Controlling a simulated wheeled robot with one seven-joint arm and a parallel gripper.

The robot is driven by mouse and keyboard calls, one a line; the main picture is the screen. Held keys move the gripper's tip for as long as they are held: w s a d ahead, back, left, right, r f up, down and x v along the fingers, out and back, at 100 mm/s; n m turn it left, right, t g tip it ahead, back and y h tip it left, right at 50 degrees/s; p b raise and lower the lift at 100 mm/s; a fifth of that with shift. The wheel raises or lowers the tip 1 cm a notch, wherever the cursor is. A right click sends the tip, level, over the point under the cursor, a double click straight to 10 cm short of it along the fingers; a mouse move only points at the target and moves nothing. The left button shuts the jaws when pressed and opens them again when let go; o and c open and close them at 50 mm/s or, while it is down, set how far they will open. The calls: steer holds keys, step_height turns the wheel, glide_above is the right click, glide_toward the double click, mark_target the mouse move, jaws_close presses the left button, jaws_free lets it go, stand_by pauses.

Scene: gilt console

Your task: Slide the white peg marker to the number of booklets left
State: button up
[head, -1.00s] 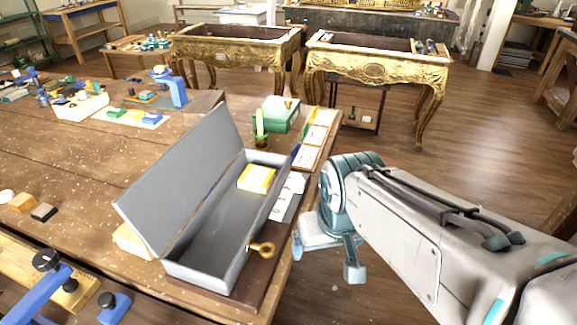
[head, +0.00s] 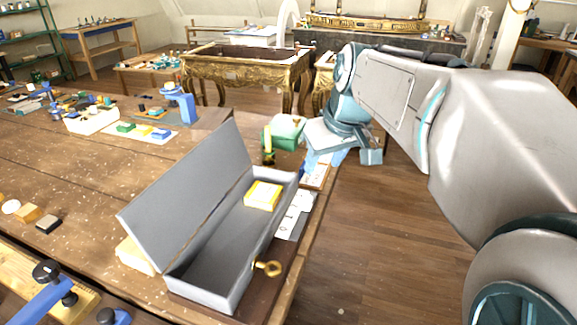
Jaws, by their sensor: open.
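A grey box (head: 205,268) stands on the workbench with its lid (head: 190,190) raised. A yellow booklet or small stack (head: 263,194) lies at its far end; I cannot tell how many there are. White cards with dark marks (head: 293,216) lie along the bench's right edge beside the box. I cannot make out the white peg marker. My gripper (head: 340,160) is open, above the far part of the card row and covering some of it. I see nothing held between its fingers.
A brass key (head: 268,268) sticks out from the box's front right. A green box (head: 284,130) stands beyond the grey box, close to my gripper. A blue clamp (head: 178,104) stands farther back left. The bench (head: 80,190) is largely bare left of the lid.

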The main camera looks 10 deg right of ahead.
mark_target(307, 197)
steer(key=x, duration=1.3)
steer(key=shift+f, duration=0.25)
